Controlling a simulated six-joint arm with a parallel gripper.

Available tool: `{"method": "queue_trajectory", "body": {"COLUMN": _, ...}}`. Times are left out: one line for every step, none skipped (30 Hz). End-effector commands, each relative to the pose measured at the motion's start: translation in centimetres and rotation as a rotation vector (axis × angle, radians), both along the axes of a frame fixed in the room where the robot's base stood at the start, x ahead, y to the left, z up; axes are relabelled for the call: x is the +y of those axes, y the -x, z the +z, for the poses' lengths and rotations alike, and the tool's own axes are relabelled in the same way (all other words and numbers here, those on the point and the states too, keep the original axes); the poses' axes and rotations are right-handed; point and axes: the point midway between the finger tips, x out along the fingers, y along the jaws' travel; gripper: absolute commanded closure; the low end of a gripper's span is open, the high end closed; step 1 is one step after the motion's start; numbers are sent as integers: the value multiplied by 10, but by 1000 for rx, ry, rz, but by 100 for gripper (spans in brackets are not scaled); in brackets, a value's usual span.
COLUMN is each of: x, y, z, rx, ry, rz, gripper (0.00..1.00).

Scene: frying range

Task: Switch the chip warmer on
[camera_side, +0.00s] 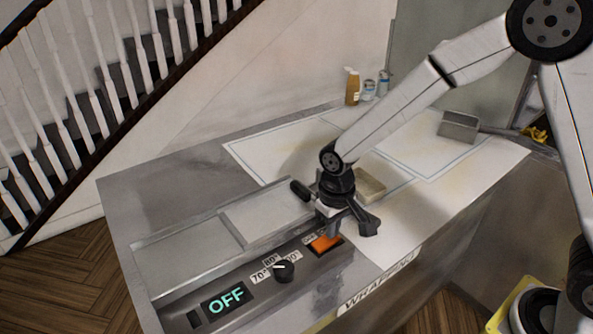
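The chip warmer (187,260) is a long metal unit set in the counter, with a sloping control strip at its front. Its display (227,299) reads OFF in green letters. An orange rocker switch (326,243) sits at the right end of the strip, with a small label beside it. A black knob (284,271) with temperature labels around it is between display and switch. My gripper (332,229) points down, just above and behind the switch, partly covering its surroundings. I cannot tell whether it touches the switch, or whether its fingers are open or shut.
A flat metal lid or panel (265,213) lies on the warmer, left of my gripper. A beige block (370,187) is behind the gripper on white sheets (405,212). The counter's left end is clear.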

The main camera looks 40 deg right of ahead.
Motion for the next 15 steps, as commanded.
{"method": "queue_trajectory", "body": {"x": 0, "y": 0, "z": -1, "rx": 1, "ry": 0, "rz": 0, "gripper": 100}}
{"method": "queue_trajectory", "body": {"x": 0, "y": 0, "z": -1, "rx": 1, "ry": 0, "rz": 0, "gripper": 100}}
{"method": "queue_trajectory", "body": {"x": 0, "y": 0, "z": -2, "rx": 1, "ry": 0, "rz": 0, "gripper": 100}}
{"method": "queue_trajectory", "body": {"x": 0, "y": 0, "z": -2, "rx": 1, "ry": 0, "rz": 0, "gripper": 100}}
{"method": "queue_trajectory", "body": {"x": 0, "y": 0, "z": -2, "rx": 1, "ry": 0, "rz": 0, "gripper": 100}}
{"method": "queue_trajectory", "body": {"x": 0, "y": 0, "z": -3, "rx": 1, "ry": 0, "rz": 0, "gripper": 100}}
{"method": "queue_trajectory", "body": {"x": 0, "y": 0, "z": -3, "rx": 1, "ry": 0, "rz": 0, "gripper": 100}}
{"method": "queue_trajectory", "body": {"x": 0, "y": 0, "z": -3, "rx": 0, "ry": 0, "rz": 0, "gripper": 100}}
{"method": "queue_trajectory", "body": {"x": 0, "y": 0, "z": -3, "rx": 0, "ry": 0, "rz": 0, "gripper": 100}}
{"method": "queue_trajectory", "body": {"x": 0, "y": 0, "z": -3, "rx": 0, "ry": 0, "rz": 0, "gripper": 100}}
{"method": "queue_trajectory", "body": {"x": 0, "y": 0, "z": -3, "rx": 0, "ry": 0, "rz": 0, "gripper": 100}}
{"method": "queue_trajectory", "body": {"x": 0, "y": 0, "z": -3, "rx": 0, "ry": 0, "rz": 0, "gripper": 100}}
{"method": "queue_trajectory", "body": {"x": 0, "y": 0, "z": -2, "rx": 0, "ry": 0, "rz": 0, "gripper": 100}}
{"method": "queue_trajectory", "body": {"x": 0, "y": 0, "z": -1, "rx": 0, "ry": 0, "rz": 0, "gripper": 100}}
{"method": "queue_trajectory", "body": {"x": 0, "y": 0, "z": 0, "rx": -1, "ry": 0, "rz": 0, "gripper": 100}}
